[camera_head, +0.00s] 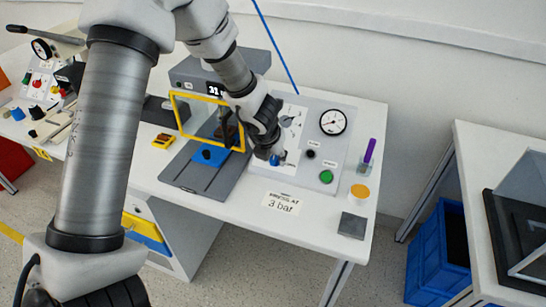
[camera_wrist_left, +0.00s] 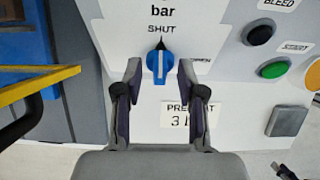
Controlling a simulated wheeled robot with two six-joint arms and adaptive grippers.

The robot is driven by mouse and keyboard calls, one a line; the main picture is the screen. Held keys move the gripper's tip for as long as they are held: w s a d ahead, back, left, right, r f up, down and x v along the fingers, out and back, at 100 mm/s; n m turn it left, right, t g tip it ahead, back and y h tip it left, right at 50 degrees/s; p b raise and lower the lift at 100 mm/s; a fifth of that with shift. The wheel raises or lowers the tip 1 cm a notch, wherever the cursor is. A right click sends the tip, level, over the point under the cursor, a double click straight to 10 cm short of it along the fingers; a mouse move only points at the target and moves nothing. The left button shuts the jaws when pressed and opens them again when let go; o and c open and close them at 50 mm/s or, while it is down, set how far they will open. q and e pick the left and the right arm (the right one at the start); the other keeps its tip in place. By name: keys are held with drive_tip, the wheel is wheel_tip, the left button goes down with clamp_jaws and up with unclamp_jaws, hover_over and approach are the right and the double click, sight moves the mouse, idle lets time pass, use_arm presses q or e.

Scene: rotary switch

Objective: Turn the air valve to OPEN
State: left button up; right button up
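The air valve is a blue rotary knob (camera_wrist_left: 160,67) on a light grey panel (camera_wrist_left: 222,88). Its black pointer is at the top, at the SHUT label (camera_wrist_left: 161,29). The OPEN label (camera_wrist_left: 201,61) is to the right, partly hidden by a fingertip. My left gripper (camera_wrist_left: 160,74) is open, with one finger on each side of the knob and a narrow gap showing on both sides. In the head view the left gripper (camera_head: 272,154) is at the panel's lower left, covering part of the blue knob (camera_head: 277,159). My right gripper is not in view.
The panel also has a round gauge (camera_head: 333,122), a black BLEED button (camera_head: 311,154) and a green START button (camera_head: 326,176). A yellow-framed machine (camera_head: 208,93) stands left of it. A "3 bar" card (camera_head: 283,203) lies in front. A purple object (camera_head: 370,150) stands at right.

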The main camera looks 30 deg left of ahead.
use_arm(q)
clamp_jaws()
drive_tip(key=shift+m, duration=0.3)
drive_tip(key=shift+d+m+y+p, duration=0.25)
drive_tip(key=shift+m+y, duration=0.35)
drive_tip(key=shift+m, duration=0.6)
drive_tip(key=m, duration=0.3)
drive_tip(key=shift+s+f+y, duration=0.1)
drive_tip(key=shift+f+y, duration=0.05)
drive_tip(key=shift+y, duration=0.25)
drive_tip(key=m, duration=0.1)
drive_tip(key=m+y, duration=0.1)
drive_tip(key=m, duration=0.1)
drive_tip(key=m+b, duration=0.1)
drive_tip(key=m, duration=0.1)
drive_tip(key=shift+d+f+t, duration=0.2)
drive_tip(key=shift+d+t, duration=0.05)
drive_tip(key=shift+t, duration=0.15)
drive_tip(key=m, duration=0.2)
drive_tip(key=m+t+y+b, duration=0.1)
drive_tip(key=m, duration=0.1)
drive_tip(key=m+b, duration=0.1)
drive_tip(key=shift+s+d+f+m+y, duration=0.1)
drive_tip(key=shift+s+m+y, duration=0.2)
drive_tip(key=shift+m, duration=0.1)
unclamp_jaws()
drive_tip(key=shift+w, duration=0.25)
